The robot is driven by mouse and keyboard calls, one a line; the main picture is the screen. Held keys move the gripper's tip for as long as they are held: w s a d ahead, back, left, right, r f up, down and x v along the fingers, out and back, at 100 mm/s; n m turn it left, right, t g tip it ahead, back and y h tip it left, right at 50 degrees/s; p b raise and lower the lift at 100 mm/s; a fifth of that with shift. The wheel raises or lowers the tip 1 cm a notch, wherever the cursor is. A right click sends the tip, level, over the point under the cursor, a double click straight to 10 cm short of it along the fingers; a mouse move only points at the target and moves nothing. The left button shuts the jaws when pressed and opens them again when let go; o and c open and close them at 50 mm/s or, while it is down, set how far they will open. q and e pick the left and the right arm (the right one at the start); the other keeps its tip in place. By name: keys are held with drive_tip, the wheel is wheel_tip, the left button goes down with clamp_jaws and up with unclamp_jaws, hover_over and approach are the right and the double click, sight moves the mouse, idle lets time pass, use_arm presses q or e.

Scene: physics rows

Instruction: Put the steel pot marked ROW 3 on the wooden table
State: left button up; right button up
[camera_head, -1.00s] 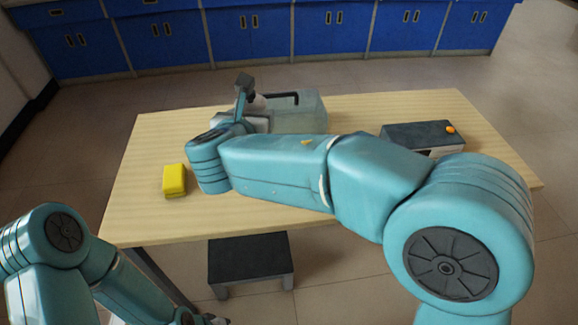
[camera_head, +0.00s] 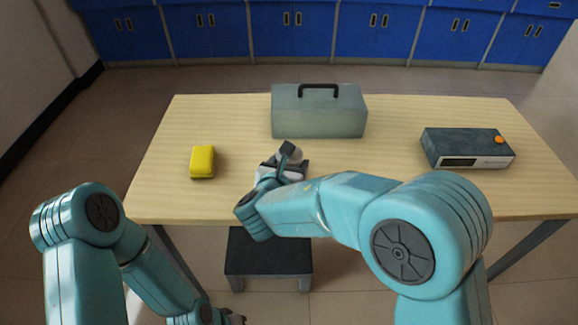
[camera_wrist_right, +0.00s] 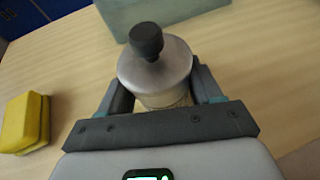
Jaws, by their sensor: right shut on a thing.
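In the right wrist view a steel pot (camera_wrist_right: 157,66) with a round lid and black knob stands between the fingers of my right gripper (camera_wrist_right: 158,82). The fingers are shut on its sides. Any marking on it is not readable. In the head view my right gripper (camera_head: 290,166) is over the front middle of the wooden table (camera_head: 400,195), and my arm mostly hides the pot. I cannot tell whether its base touches the table. My left gripper (camera_head: 228,319) is low at the bottom edge, partly cut off, and its jaws are unclear.
A grey-green toolbox (camera_head: 320,117) with a black handle stands behind the gripper. A yellow block (camera_head: 202,161) lies to the left. A dark device (camera_head: 466,148) with an orange knob is at the right. A black step stool (camera_head: 268,254) stands before the table.

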drive_tip(key=shift+s+r, duration=0.1)
drive_tip(key=o, duration=1.3)
